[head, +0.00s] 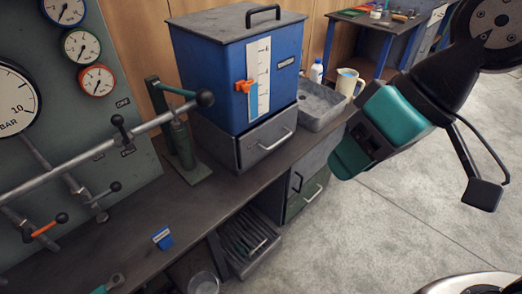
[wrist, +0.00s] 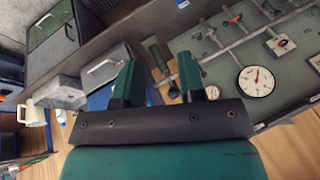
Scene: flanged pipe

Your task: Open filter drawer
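The grey filter drawer (head: 265,142) sits under the blue tank (head: 240,75) on the bench, with a light bar handle (head: 275,140) on its front. It looks closed. In the wrist view the drawer (wrist: 110,72) and its handle (wrist: 101,67) show left of the fingers. My gripper (head: 348,158) hangs in the air to the right of the drawer, apart from it, tilted down and left. In the wrist view my gripper (wrist: 158,80) has its two teal fingers spread with nothing between them.
A grey tray (head: 322,104) and a cream jug (head: 348,83) stand right of the tank. A valve lever (head: 203,99) and pipes reach out left of it. Below the bench are a cabinet with a green drawer (head: 305,196) and an open rack (head: 248,245).

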